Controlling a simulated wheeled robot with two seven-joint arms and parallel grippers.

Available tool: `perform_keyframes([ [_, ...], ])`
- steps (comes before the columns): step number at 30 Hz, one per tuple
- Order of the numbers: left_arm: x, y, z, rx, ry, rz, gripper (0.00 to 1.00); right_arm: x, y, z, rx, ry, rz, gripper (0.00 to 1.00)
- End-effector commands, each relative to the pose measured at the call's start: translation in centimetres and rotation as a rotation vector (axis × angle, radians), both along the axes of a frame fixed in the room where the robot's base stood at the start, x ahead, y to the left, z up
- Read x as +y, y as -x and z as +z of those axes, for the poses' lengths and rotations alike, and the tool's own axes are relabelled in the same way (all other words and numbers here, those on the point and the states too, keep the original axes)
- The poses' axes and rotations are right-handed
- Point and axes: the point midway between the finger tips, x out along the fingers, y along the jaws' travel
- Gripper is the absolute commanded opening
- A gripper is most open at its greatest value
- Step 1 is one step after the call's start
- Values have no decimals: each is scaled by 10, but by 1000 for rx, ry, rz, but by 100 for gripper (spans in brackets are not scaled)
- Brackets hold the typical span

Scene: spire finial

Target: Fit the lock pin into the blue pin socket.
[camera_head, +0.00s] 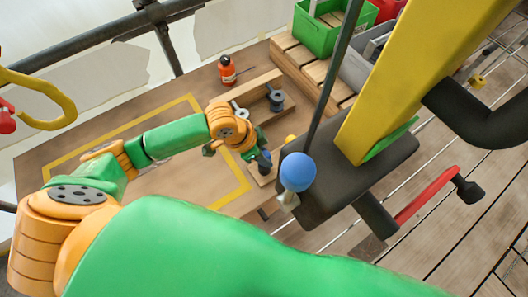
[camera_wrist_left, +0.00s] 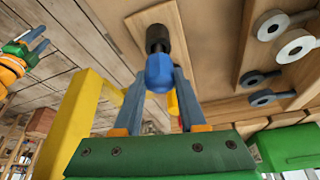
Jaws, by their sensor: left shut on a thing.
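My left gripper (camera_head: 262,158) is low over the right end of the wooden bench. In the left wrist view, my left gripper (camera_wrist_left: 160,88) is shut on a blue-bodied piece with a dark end, which looks like the lock pin (camera_wrist_left: 159,70). The dark end points away from the palm, in front of a wooden board (camera_wrist_left: 145,22). I cannot tell whether it touches the board. No blue pin socket can be made out for certain. My right gripper (camera_wrist_left: 38,41) shows small at the left wrist view's upper left, its fingers apart and empty.
A blue ball (camera_head: 297,172) on a thin rod is just right of my left gripper, before a yellow post (camera_head: 425,70). An orange bottle (camera_head: 227,70) stands on the bench (camera_head: 160,105). A green crate (camera_head: 318,36) stands behind. The bench's left part is clear.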

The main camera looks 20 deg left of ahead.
Motion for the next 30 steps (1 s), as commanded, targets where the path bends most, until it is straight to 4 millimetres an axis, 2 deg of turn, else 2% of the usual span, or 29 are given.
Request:
perform_keyframes([
  [16,0,0,-14,-1,1,-1,0,0,0,-9,0,0,0,50],
  [17,0,0,-13,-1,1,-1,48,0,0,-8,0,0,0,50],
  [20,0,0,-13,-1,1,-1,75,0,0,-8,0,0,0,50],
  [28,0,0,-13,-1,1,-1,75,0,0,-8,0,0,0,50],
  [30,2,1,-8,-1,0,0,75,0,0,-7,0,0,0,50],
])
